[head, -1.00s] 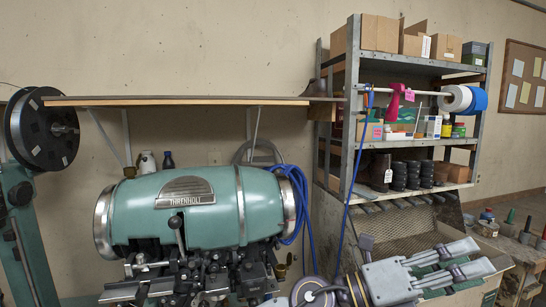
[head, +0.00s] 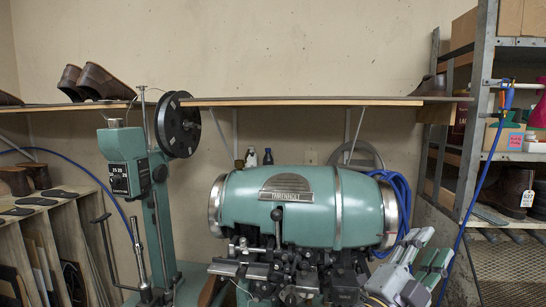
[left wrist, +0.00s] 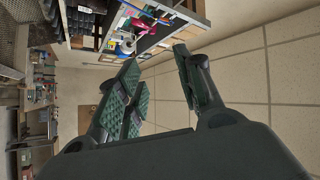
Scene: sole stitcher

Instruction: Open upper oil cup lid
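The teal stitching machine (head: 300,215), with a nameplate on its barrel-shaped head, stands at the lower middle of the head view. I cannot make out an oil cup or its lid on it. My right gripper does not show.
A long wall shelf (head: 300,102) runs above the machine. Blue hose (head: 400,195) hangs at the machine's right end. A metal rack (head: 478,120) stands at the right. A teal post with a dark reel (head: 178,125) stands left of the machine.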

